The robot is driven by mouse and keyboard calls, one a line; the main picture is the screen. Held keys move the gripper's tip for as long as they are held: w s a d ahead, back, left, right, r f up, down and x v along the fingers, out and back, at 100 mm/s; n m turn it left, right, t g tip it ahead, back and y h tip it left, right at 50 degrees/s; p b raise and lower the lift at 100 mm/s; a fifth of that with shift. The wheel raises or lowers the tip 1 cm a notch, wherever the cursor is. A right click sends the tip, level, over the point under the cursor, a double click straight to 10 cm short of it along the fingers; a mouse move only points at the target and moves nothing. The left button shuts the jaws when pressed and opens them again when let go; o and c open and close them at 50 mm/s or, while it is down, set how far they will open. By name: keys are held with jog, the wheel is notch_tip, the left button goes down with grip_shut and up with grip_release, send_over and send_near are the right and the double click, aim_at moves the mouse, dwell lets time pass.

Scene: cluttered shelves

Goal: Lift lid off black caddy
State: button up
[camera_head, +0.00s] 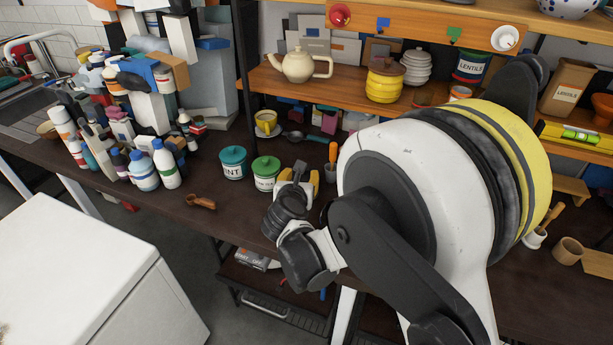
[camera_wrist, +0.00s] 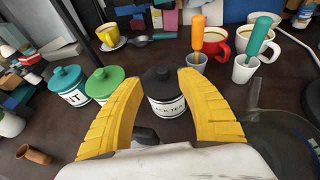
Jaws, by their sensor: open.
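The black caddy's lid (camera_wrist: 161,79) is black with a round knob, and it sits on a white labelled body (camera_wrist: 168,107) in the wrist view. My gripper (camera_wrist: 182,100) has yellow fingers spread apart. The caddy shows between and beyond them, and I cannot tell whether they touch it. In the head view my gripper (camera_head: 296,187) is over the counter, just right of the green-lidded caddy, and my arm hides the black caddy there.
A green-lidded caddy (camera_head: 265,173) and a teal-lidded caddy (camera_head: 233,162) stand to the left. Cups with orange (camera_wrist: 196,65) and teal (camera_wrist: 244,68) handled tools stand behind right. A yellow cup (camera_wrist: 111,38) is behind left. A brown scoop-like object (camera_head: 201,202) lies left on the counter.

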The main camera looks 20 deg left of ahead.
aim_at(305, 173)
jog(key=x, duration=0.1)
jog(key=b+x, duration=0.1)
jog(key=x, duration=0.1)
jog(key=b+x, duration=0.1)
jog(key=shift+w+d+r, duration=0.1)
jog(key=shift+w+d, duration=0.15)
jog(key=shift+w, duration=0.1)
jog(key=shift+w+a, duration=0.15)
jog(key=shift+w, duration=0.25)
grip_shut()
